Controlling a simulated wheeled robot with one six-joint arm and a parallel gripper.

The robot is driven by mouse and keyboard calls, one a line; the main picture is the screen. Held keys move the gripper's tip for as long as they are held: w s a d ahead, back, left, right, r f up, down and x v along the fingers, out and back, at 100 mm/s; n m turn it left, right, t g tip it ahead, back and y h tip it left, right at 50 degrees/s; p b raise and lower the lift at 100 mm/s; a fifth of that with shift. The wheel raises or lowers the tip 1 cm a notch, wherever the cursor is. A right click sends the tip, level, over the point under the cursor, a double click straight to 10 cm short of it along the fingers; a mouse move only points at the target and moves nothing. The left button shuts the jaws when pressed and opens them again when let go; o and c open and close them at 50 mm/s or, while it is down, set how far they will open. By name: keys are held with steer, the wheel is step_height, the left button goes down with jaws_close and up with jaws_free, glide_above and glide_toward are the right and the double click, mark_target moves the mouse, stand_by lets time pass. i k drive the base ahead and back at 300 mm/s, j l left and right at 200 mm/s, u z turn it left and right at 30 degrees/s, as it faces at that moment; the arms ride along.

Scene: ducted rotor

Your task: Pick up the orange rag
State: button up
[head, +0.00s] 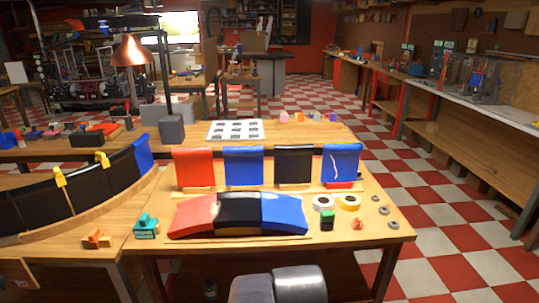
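A small orange crumpled thing (357,224), which looks like the orange rag, lies on the wooden table (345,252) near its right side. It sits just below a yellow-rimmed tape roll (349,203) and to the right of a small green block-like item (327,220). It is too small to make out its folds. My gripper's fingers do not show in the head view.
Upright red, blue and black panels (243,166) stand behind a curved red, black and blue piece (238,213). A white tape roll (323,202) and grey rings (384,211) lie near the orange thing. Checkered floor (440,215) is open to the right.

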mark_target(356, 225)
steer(key=i+l+z, duration=0.35)
steer(key=i, duration=0.3)
steer(key=i+z, duration=0.3)
steer(key=i, duration=0.3)
